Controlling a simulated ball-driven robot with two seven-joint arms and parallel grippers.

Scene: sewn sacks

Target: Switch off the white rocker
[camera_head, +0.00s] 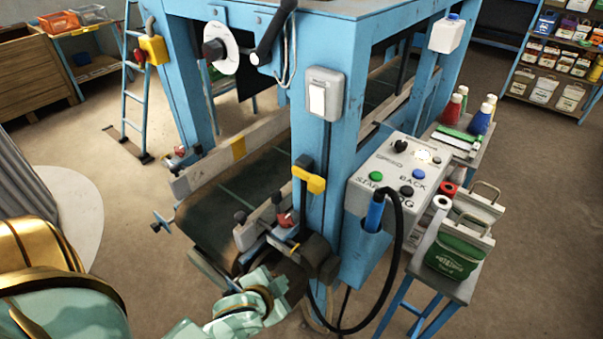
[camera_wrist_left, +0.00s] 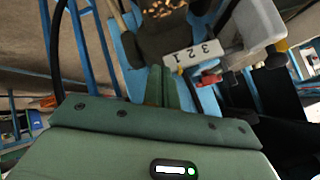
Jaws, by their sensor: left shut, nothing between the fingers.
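The white rocker (camera_head: 317,100) sits in a grey switch box (camera_head: 325,82) on the front blue post of the machine. I cannot tell which way it is tipped. My left arm comes in at the bottom of the head view, and its hand end (camera_head: 268,288) is well below the switch box, by the machine's lower roller. In the left wrist view my left gripper (camera_wrist_left: 161,72) is shut and empty, its green fingers pointing at the blue frame. The rocker cannot be made out in that view. My right gripper is not in view.
A control box (camera_head: 395,175) with coloured buttons and a black hose stands right of the post. A yellow-handled lever (camera_head: 312,182) sticks out below the switch box. A side table (camera_head: 450,270) holds sacks. A white number plate (camera_wrist_left: 193,56) shows beyond my left fingers.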

